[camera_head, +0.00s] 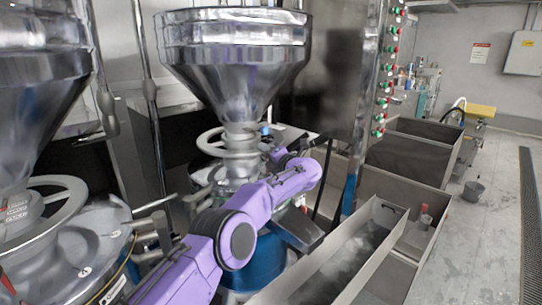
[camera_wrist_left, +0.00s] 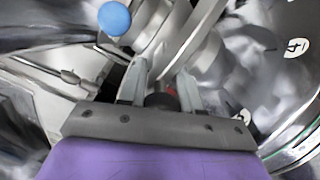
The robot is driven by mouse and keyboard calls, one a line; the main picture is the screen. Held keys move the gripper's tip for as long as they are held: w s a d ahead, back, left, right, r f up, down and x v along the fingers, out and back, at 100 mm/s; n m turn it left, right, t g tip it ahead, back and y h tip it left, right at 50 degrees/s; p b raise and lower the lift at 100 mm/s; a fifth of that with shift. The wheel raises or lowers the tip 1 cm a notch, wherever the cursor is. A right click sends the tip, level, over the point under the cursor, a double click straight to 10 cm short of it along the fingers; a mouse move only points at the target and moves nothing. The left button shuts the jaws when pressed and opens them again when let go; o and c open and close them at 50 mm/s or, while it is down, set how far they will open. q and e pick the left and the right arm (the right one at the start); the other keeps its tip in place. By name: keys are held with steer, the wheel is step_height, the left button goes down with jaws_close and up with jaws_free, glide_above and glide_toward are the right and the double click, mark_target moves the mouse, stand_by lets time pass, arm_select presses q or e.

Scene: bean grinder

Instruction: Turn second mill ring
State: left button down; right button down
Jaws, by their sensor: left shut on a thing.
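The second mill's ring (camera_head: 211,142) is a pale metal handwheel around the neck below the big steel hopper (camera_head: 232,60) in the middle of the head view. My left gripper (camera_head: 268,140) reaches the right side of this ring; its fingertips are small and partly hidden there. In the left wrist view, the two fingers of my left gripper (camera_wrist_left: 163,82) stand on either side of a curved grey metal part, the ring (camera_wrist_left: 160,42), and are shut on it. The exact contact is blurred. My right gripper is not in view.
Another mill with its own handwheel (camera_head: 45,212) stands at the left. A blue ball knob (camera_wrist_left: 114,18) is close to the left fingers. Steel bins (camera_head: 412,150) and a sloping trough (camera_head: 335,262) stand at the right. The floor (camera_head: 490,190) beyond them is mostly clear.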

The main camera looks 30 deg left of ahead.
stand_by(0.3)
arm_select(q)
steer(key=c, duration=0.8)
jaws_free()
steer(key=shift+w, duration=0.1)
steer(key=shift+d+f, duration=0.1)
steer(key=shift+d, duration=0.25)
steer(key=b+v, duration=0.4)
steer(key=v, duration=0.5)
steer(key=shift+s+d, duration=0.3)
